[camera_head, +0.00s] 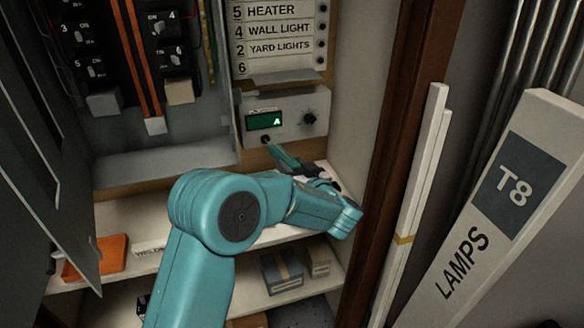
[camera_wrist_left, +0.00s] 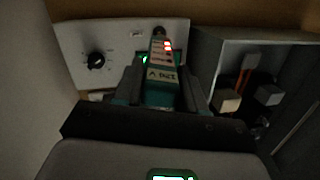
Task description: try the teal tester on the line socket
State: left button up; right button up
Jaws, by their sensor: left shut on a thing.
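The teal tester (camera_head: 283,157) is held in my left gripper (camera_head: 309,174), just below a grey unit (camera_head: 288,128) with a lit green display (camera_head: 264,121) and a black knob (camera_head: 309,118). A dark socket (camera_head: 265,139) sits under the display, and the tester's tip is close to it. In the left wrist view the tester (camera_wrist_left: 162,72) is between my left fingers (camera_wrist_left: 160,90), with red lights showing on its face. Its tip overlaps the unit's panel (camera_wrist_left: 120,35); I cannot tell whether it is seated in the socket. My right gripper is not in view.
An open breaker cabinet (camera_head: 160,165) with orange cables (camera_head: 133,50) is at the left, its grey door (camera_head: 40,140) swung out. Shelves below hold an orange item (camera_head: 97,257) and small boxes (camera_head: 283,270). A wooden post (camera_head: 390,130) and a lamp carton (camera_head: 490,220) stand at the right.

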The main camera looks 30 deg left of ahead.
pick_arm(q)
jog(key=shift+b, duration=0.8)
dwell(1.9)
jog(key=shift+s+d+f+b, duration=0.15)
jog(key=shift+s+d+b, duration=0.15)
jog(key=shift+b, duration=0.45)
jog(key=s+b+v, duration=0.1)
jog(key=b+v, duration=0.4)
jog(key=v, duration=0.1)
jog(key=shift+a, duration=0.3)
jog(key=shift+f, duration=0.15)
